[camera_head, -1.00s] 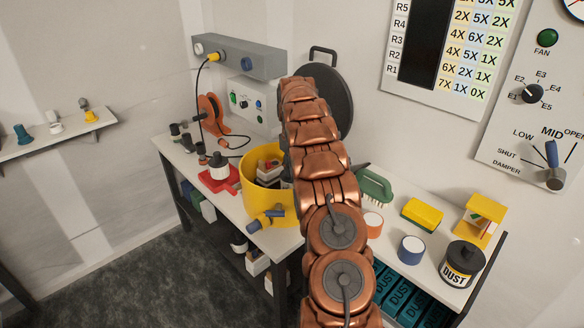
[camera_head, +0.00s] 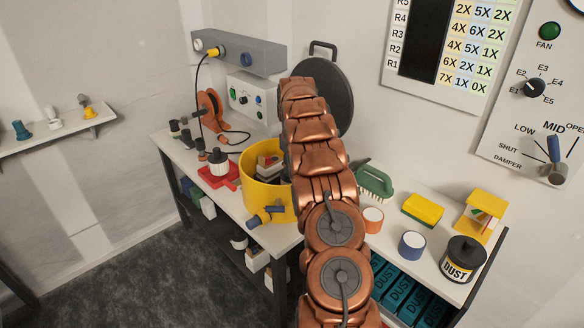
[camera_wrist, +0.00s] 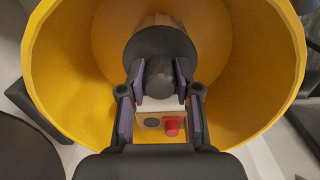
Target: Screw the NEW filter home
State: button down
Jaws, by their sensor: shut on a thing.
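In the wrist view my gripper (camera_wrist: 160,86) is inside the yellow drum (camera_wrist: 55,50). Its purple-lined fingers are shut on the dark knob of a round black cap (camera_wrist: 160,42), which looks like the filter's end. A tan-grey part shows just beyond the cap. Whether its thread is engaged cannot be seen. A pale block with a red button (camera_wrist: 172,126) sits just below the knob. In the head view my arm hides the gripper and part of the drum (camera_head: 262,195). Another black-topped white filter (camera_head: 218,162) stands in a red holder (camera_head: 232,184) left of the drum.
The drum stands on a white bench (camera_head: 262,232). A blue-and-yellow fitting (camera_head: 265,216) is at its front. An orange cable reel (camera_head: 208,108) stands behind left. A green brush (camera_head: 374,183), sponge (camera_head: 422,210) and dust jar (camera_head: 463,259) are on the right.

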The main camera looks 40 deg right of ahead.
jog(key=m, duration=0.4)
jog(key=shift+m, duration=0.4)
jog(key=m, duration=0.4)
jog(key=shift+b, duration=0.3)
jog(key=c, duration=0.7)
grip_release()
notch_tip(320, 180, up, 7)
jog(key=shift+f, duration=0.1)
jog(key=shift+r, duration=0.3)
